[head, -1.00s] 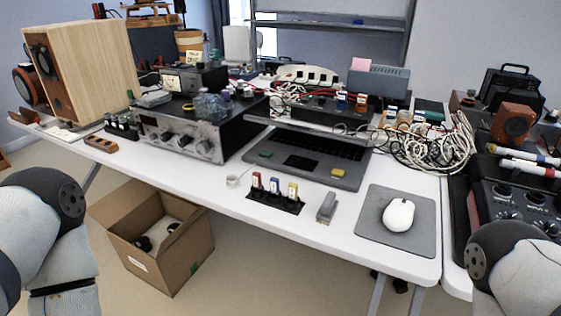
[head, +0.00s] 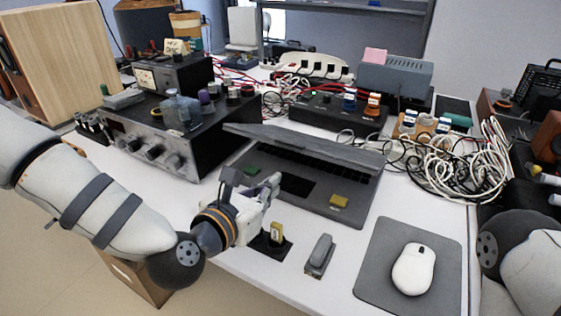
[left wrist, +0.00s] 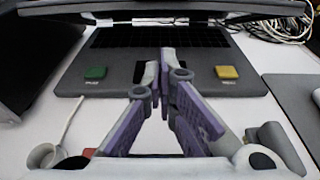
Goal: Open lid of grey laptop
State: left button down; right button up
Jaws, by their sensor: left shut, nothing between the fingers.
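The grey laptop (head: 300,204) sits on the white table, its lid (head: 310,145) partly raised and tilted low over the keyboard. The keyboard and the front of the base show below the lid's edge. In the left wrist view the lid's edge (left wrist: 165,14) crosses the top above the laptop base (left wrist: 195,85). My left gripper (head: 275,183) is shut and empty at the laptop's front edge. Its purple-sided fingers (left wrist: 157,68) point toward the keyboard in the left wrist view, between the green tab (left wrist: 95,73) and the yellow tab (left wrist: 227,72). My right gripper is out of view.
A black amplifier (head: 200,140) stands left of the laptop. Tangled white cables (head: 455,160) lie to its right. A stapler (head: 320,254) and a mouse (head: 413,268) on a grey pad (head: 372,250) are in front.

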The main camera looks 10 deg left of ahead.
pick_arm(q)
jog(key=shift+x, duration=1.05)
jog(key=w+r, duration=0.1)
jog(key=w+r+p, duration=0.1)
jog(key=r, duration=0.1)
jog(key=shift+w+d+r, duration=0.1)
jog(key=shift+d+r, duration=0.15)
jog(key=shift+d, duration=0.15)
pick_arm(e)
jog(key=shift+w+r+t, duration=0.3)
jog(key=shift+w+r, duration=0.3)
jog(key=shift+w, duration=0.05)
